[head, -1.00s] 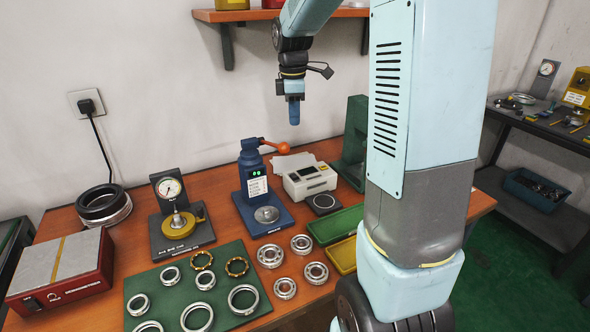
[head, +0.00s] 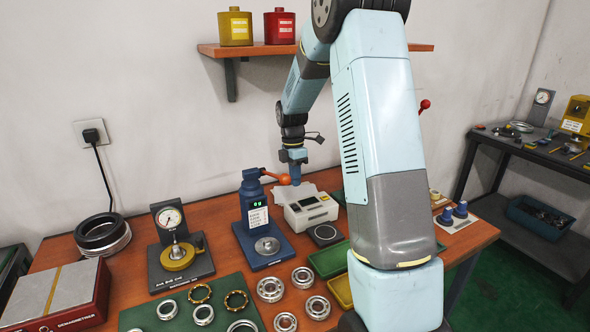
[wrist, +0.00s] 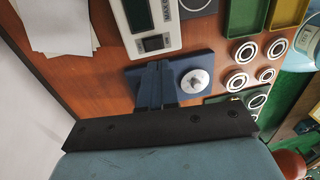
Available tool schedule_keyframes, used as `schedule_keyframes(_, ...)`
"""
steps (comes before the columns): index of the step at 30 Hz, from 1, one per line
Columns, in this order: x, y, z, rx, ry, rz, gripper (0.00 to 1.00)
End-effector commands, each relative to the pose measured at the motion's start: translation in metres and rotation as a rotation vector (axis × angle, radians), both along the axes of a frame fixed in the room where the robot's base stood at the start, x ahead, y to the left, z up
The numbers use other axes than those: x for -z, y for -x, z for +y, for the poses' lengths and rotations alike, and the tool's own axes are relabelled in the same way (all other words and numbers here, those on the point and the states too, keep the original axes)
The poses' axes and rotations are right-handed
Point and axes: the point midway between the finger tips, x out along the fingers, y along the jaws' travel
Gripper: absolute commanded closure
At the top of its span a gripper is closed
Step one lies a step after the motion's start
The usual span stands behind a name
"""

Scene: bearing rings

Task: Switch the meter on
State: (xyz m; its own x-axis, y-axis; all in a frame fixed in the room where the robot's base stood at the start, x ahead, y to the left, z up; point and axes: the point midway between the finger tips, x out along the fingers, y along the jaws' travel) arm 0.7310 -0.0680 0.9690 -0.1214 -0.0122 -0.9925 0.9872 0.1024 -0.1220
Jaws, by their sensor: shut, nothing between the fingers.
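The white meter (head: 312,209) stands near the back of the orange-brown bench, just right of the blue lever stand. In the wrist view the meter (wrist: 171,14) shows at the top, with a dark, unlit-looking display (wrist: 137,14) and a black rocker switch (wrist: 157,43) near its lower edge. My gripper (head: 296,182) is above and behind the meter's left part in the head view; whether it touches cannot be told there. In the wrist view its blue fingers (wrist: 156,68) are together and empty, their tips below the switch in the picture.
The blue stand (head: 253,208) with an orange-knobbed lever (head: 284,179) is close on the left of my gripper. Bearing rings (head: 270,288) and green (head: 327,261) and yellow trays stand nearer.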

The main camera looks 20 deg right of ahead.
Motion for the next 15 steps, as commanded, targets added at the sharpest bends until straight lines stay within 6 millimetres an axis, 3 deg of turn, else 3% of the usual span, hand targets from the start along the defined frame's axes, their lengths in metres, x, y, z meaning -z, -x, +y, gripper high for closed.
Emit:
schedule_keyframes(9, 0.054, 0.007, 0.0, 0.001, -0.001, 0.003, 1.0)
schedule_keyframes(15, 0.074, 0.009, -0.001, 0.001, 0.0, 0.001, 1.0)
